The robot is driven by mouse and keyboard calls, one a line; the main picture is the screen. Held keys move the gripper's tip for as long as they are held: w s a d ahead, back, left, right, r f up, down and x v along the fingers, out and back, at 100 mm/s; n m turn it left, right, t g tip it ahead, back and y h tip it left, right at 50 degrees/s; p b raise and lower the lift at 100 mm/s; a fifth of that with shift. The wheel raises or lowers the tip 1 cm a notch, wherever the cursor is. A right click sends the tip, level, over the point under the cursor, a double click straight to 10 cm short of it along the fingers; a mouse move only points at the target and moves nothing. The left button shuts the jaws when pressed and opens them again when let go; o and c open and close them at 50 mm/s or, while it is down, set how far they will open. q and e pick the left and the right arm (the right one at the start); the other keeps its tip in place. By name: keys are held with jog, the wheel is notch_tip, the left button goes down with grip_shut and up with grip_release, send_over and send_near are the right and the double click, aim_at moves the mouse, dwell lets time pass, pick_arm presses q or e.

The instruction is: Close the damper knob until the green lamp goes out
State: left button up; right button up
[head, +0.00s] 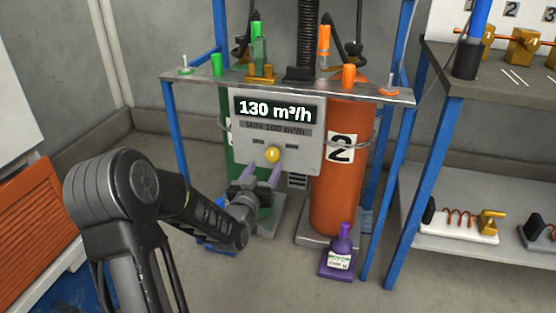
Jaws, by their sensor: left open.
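The knob (272,155) is a small yellow round knob low on a grey panel (312,150). The panel's display (275,111) reads 130 m³/h, with a dimmer line "MIN 100 m³/h" below it. My left gripper (263,172) is open and empty. Its two purple fingers point up at the panel just below the knob, one to each side; I cannot tell whether they touch it. A green cylinder (216,64) on the shelf above may be the green lamp; I cannot tell whether it is lit. My right gripper is not in view.
An orange gas cylinder (338,190) marked 2 stands right of a partly hidden green one (244,130). A blue-framed bench (480,86) is at the right. An orange slatted unit (32,235) is at the left.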

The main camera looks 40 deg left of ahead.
aim_at(271, 156)
pick_arm(q)
jog(key=b+x, duration=0.2)
jog(key=x, duration=0.4)
jog(key=shift+w+a+f, duration=0.1)
jog(key=shift+w+f, duration=0.05)
jog(key=shift+w+a, duration=0.25)
jog(key=shift+w, duration=0.45)
jog(key=shift+c, duration=0.6)
jog(key=c, duration=1.2)
